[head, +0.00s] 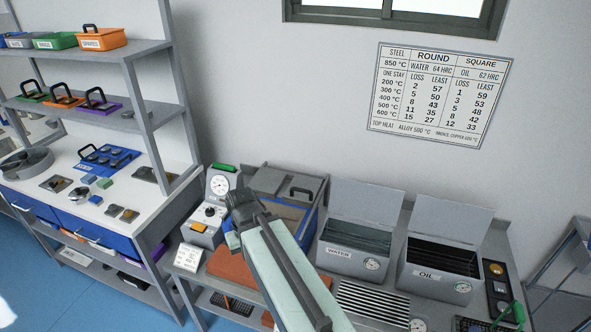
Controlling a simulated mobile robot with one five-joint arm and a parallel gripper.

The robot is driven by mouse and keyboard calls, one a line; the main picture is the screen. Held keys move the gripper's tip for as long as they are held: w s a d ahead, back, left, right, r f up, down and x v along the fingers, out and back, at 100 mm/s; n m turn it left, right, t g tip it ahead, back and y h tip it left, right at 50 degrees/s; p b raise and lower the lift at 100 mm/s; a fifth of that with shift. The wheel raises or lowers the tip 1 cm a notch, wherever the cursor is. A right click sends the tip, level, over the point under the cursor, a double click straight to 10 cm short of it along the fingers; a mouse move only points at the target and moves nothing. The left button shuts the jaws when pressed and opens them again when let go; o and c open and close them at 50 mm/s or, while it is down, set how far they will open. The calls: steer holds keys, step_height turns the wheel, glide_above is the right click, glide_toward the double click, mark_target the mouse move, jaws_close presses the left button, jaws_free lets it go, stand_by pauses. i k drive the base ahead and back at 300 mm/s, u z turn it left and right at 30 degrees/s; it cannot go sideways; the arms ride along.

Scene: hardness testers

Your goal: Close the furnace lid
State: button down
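The furnace appears to be the box with a blue side (308,228) on the bench, left of the water tank. Its grey lid (272,182) with a black handle (300,192) sits at the back of the box. A brownish area shows in front of the lid, so the top looks partly uncovered. My arm crosses in front of the box and hides part of it. My gripper (238,205) is at the arm's far end, close to the left front of the furnace. Its fingers cannot be made out, nor whether it touches anything.
A gauge unit (207,213) stands left of the furnace. The WATER tank (352,245) and OIL tank (440,268) stand to its right with raised lids. A vented grille (372,300) lies in front. Shelves with trays (100,39) stand at left. A steel chart (438,98) hangs behind.

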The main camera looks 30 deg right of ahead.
mark_target(303, 191)
steer(key=z, duration=0.05)
steer(key=i, duration=0.9)
steer(key=u, duration=0.1)
